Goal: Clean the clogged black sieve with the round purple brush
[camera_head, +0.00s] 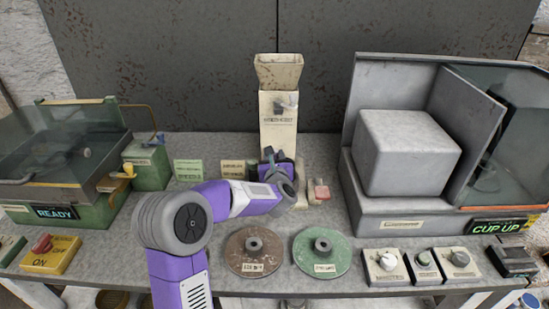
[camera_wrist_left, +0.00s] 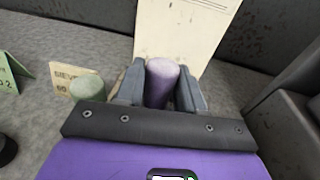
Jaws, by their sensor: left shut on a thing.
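My left gripper (camera_head: 272,162) is at the middle back of the bench, in front of the tall cream box. In the left wrist view its two grey fingers stand on either side of a purple cylinder (camera_wrist_left: 162,78), which looks like the round purple brush's handle. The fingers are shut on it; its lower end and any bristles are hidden. A green cylinder (camera_wrist_left: 87,87) stands just left of the fingers in that view. I cannot make out a black sieve in either view. My right gripper is not in view.
The cream box (camera_head: 279,120) stands behind my gripper. Brown (camera_head: 237,262) and green (camera_head: 337,262) discs lie in front. A red-topped block (camera_head: 320,191) sits to the right. A green machine (camera_head: 150,168) is at left, a grey cabinet (camera_head: 361,205) at right.

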